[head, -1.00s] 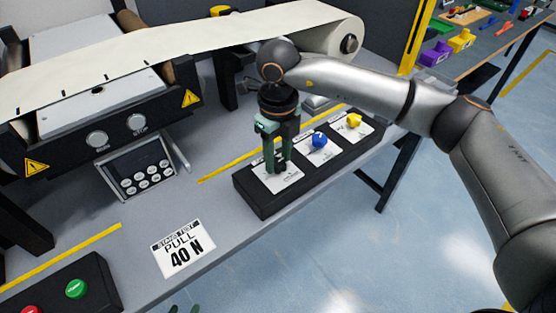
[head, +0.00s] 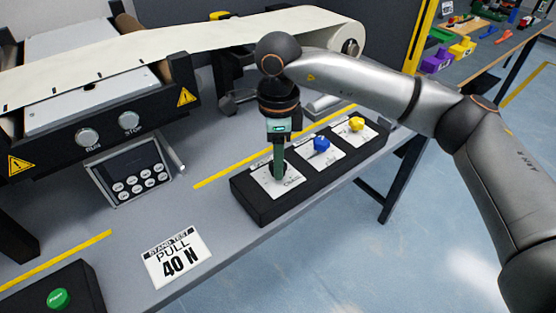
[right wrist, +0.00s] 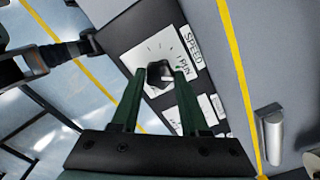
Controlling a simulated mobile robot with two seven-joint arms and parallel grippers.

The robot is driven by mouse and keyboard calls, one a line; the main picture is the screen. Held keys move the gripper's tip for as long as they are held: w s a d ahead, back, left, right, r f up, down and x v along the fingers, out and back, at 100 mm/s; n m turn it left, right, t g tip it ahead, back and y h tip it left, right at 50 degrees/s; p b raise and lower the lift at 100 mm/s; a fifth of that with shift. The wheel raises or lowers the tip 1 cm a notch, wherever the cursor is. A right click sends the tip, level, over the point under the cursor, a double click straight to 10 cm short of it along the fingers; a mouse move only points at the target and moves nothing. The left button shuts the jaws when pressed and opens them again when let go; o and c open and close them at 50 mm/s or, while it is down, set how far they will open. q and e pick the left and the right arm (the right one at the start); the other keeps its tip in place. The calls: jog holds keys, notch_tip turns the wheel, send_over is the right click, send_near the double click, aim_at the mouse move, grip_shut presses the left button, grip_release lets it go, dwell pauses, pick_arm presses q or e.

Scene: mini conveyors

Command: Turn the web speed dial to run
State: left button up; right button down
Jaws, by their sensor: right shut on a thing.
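The web speed dial is a dark knob (right wrist: 158,75) on a white plate with tick marks in the right wrist view. The words SPEED and RUN are printed beside it. In the head view its white plate (head: 280,186) is the nearest of three on a black control box (head: 262,213), and the knob is hidden behind my fingers. My right gripper (head: 279,177) points down from above, its green fingers shut on the knob, one on each side. Which mark the knob points to is unclear. My left gripper is not in view.
A blue knob (head: 321,144) and a yellow knob (head: 356,124) stand on the same box, behind the dial. A 40 N pull-test card (head: 178,257) lies on the bench at the front. A green button (head: 58,298) sits at lower left. A web machine (head: 100,105) stands behind.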

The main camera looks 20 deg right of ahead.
jog(key=shift+n, duration=0.5)
jog(key=shift+c, duration=2)
grip_release()
notch_tip(320, 180, up, 13)
jog(key=shift+f+p, duration=0.2)
jog(key=shift+p, duration=0.25)
jog(key=shift+s, duration=0.1)
